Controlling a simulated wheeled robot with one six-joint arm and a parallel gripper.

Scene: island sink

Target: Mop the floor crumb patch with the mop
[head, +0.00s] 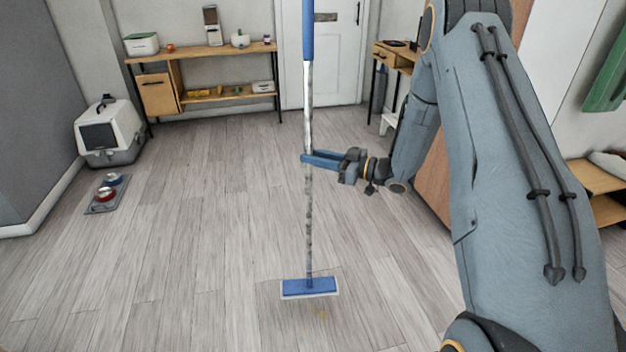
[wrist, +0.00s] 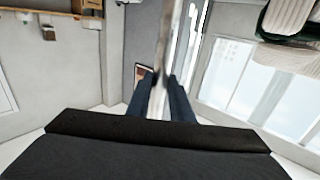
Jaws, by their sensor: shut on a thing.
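The mop (head: 308,225) stands near upright in the head view, with a blue upper grip, a grey pole and a flat blue head (head: 309,287) low over or on the floor. My gripper (head: 306,158) is shut on the mop's pole at mid-height. In the wrist view the pole (wrist: 168,50) runs up between the two fingers (wrist: 162,98). Whether the head touches the floor is hard to tell.
A wooden shelf unit (head: 205,95) stands at the back wall beside a white door (head: 335,75). A litter box (head: 110,132) and pet bowls on a mat (head: 100,210) are at the left. A small desk (head: 398,55) is behind my arm. The middle floor is clear.

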